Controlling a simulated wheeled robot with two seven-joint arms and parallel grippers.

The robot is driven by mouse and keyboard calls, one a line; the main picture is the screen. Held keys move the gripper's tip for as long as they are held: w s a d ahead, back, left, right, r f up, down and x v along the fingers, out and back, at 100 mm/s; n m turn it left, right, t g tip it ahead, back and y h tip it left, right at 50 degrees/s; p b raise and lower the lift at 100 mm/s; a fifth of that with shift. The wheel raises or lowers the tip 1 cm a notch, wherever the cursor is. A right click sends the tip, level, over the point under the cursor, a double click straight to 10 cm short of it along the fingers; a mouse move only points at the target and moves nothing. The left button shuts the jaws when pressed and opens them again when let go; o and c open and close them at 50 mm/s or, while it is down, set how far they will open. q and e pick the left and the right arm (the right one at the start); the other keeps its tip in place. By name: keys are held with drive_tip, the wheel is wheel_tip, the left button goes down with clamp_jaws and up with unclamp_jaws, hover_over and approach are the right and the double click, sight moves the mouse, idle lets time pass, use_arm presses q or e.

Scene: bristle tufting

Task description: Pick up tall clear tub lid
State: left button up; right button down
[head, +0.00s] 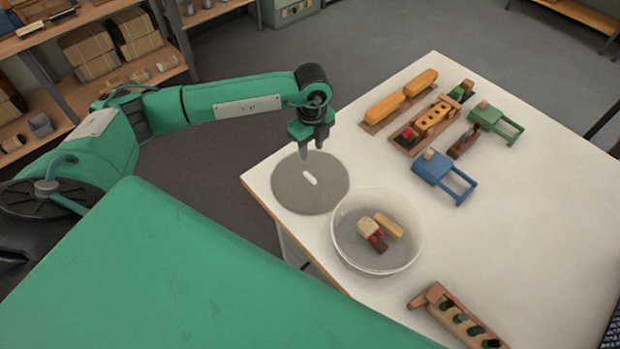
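The tall clear tub lid (290,195) is a round, see-through grey disc with a small white bar handle (310,179) at its middle. It lies flat on the white table near the left corner. My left gripper (313,151) points down just above the far part of the lid, a little above the handle and apart from it. Its two fingers look parted with nothing between them. The clear tub (345,245) stands open to the right of the lid, with a few small wooden and red pieces inside. My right gripper is not in view.
On the table (540,235) at the back are orange brush blocks (383,110), a wooden tray with pegs (433,118), a blue clamp-like piece (437,172) and a green one (490,118). A wooden rack (455,315) stands at the front. The table's right middle is clear.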

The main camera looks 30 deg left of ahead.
use_arm(q)
drive_tip(key=p, duration=0.2)
hover_over(314, 180)
drive_tip(key=f, duration=0.7)
drive_tip(key=shift+a+f, duration=0.4)
drive_tip(key=f, duration=0.1)
drive_tip(key=f+p, duration=0.1)
drive_tip(key=f, duration=0.1)
drive_tip(key=f+p, duration=0.1)
drive_tip(key=shift+d+f, duration=0.35)
drive_tip(key=shift+f, duration=0.3)
clamp_jaws()
